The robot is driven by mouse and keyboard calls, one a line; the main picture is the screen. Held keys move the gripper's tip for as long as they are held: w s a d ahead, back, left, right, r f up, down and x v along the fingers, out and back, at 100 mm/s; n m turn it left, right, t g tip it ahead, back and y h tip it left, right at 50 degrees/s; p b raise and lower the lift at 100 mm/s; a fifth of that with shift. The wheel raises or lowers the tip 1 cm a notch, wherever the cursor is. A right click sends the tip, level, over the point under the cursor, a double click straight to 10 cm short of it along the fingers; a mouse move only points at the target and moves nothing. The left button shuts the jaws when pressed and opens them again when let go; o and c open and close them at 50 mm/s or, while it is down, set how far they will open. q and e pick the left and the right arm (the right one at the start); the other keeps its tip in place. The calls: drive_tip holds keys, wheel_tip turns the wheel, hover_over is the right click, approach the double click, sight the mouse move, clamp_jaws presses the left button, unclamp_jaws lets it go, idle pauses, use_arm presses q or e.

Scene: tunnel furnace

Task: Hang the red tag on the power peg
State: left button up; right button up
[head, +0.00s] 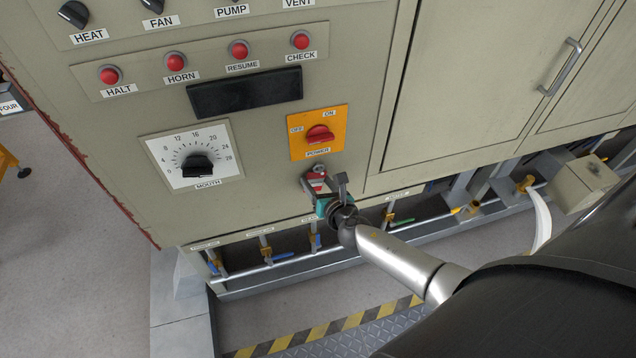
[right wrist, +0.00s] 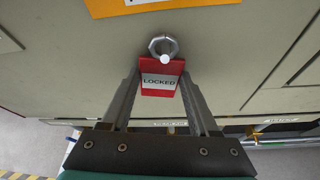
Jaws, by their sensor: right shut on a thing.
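The red tag (head: 317,182) is in front of the panel just below the orange power plate. In the right wrist view, the red tag (right wrist: 161,88) has a white "LOCKED" label and a grey metal ring (right wrist: 153,45) at its top. A small pale round end, seemingly the power peg (right wrist: 165,58), shows at the ring's lower opening. The ring seems to be around it, but I cannot tell for sure. My right gripper (head: 325,185) is shut on the tag, with one finger on each side in the right wrist view (right wrist: 162,90). My left gripper is out of view.
The red power switch (head: 320,134) on its orange plate (head: 302,143) is just above. The mouth dial (head: 195,166) is to the left. Pipes with valves (head: 315,242) run under the panel. A cabinet door handle (head: 562,68) projects at the upper right.

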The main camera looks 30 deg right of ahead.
drive_tip(key=o, duration=1.4)
drive_tip(key=shift+s, duration=0.1)
